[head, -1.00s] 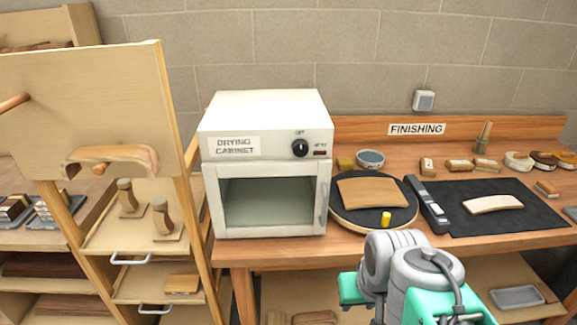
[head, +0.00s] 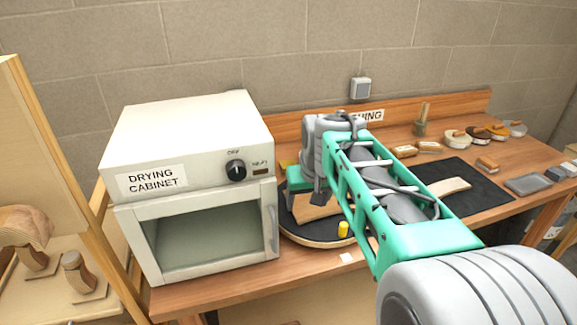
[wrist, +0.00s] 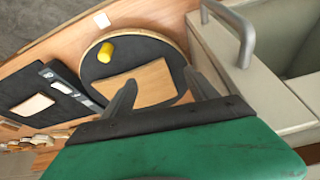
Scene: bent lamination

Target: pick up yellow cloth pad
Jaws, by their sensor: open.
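The white drying cabinet (head: 190,150) stands close on the left, its handle (wrist: 240,30) near my fingers in the wrist view. A black mat (head: 470,178) with a curved wood piece lies to the right. Several blocks and brushes line the bench's back.

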